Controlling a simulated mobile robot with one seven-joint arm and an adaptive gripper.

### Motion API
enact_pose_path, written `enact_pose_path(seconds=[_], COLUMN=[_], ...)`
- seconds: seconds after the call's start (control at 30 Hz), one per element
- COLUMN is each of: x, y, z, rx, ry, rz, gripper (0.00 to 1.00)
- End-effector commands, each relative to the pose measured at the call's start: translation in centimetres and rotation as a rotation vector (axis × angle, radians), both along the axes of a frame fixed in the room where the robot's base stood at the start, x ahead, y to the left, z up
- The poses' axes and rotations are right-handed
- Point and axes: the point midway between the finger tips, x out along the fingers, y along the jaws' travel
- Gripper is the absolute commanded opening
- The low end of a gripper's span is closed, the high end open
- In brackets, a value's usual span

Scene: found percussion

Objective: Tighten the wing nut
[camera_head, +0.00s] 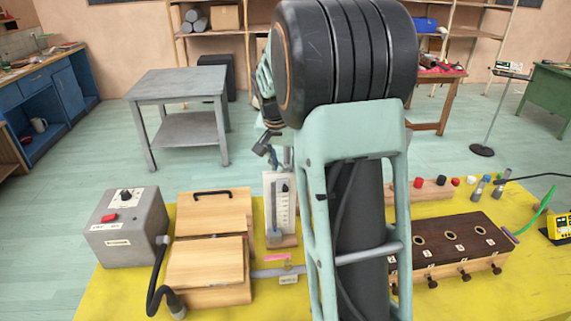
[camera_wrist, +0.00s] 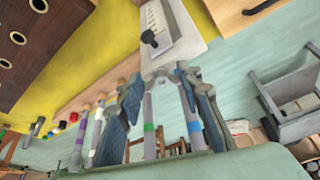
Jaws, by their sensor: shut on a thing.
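In the head view, my gripper (camera_head: 272,155) hangs at the top end of an upright pale scale plate (camera_head: 291,215), partly hidden by my arm. The plate carries a black knob (camera_head: 285,189) and has a grey rod beside it. The wrist view shows the plate (camera_wrist: 186,48) and knob (camera_wrist: 150,38), with the tips of my gripper (camera_wrist: 163,76) on either side of the plate's near end. The fingers are shut on a small part there. I cannot make out a wing nut's shape between them. The knob is outside the fingertips.
A wooden box (camera_head: 214,214) and a grey control box (camera_head: 129,230) stand left on the yellow table (camera_head: 115,292). A brown box with round holes (camera_head: 455,240) stands right. Banded tubes (camera_wrist: 150,140) show beyond the fingers in the wrist view. My arm hides the table's middle.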

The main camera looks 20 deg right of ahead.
Motion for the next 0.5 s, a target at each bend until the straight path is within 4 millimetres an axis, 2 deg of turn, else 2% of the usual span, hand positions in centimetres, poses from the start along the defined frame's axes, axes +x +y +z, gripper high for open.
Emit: enact_pose_path(seconds=[0.23,0.5], x=[0.36,0.33], y=[0.32,0.32], z=[-0.02,0.01], rx=[-0.001,0.000], ry=[0.000,-0.001], rz=[-0.194,-0.238], gripper=[0.10,0.10])
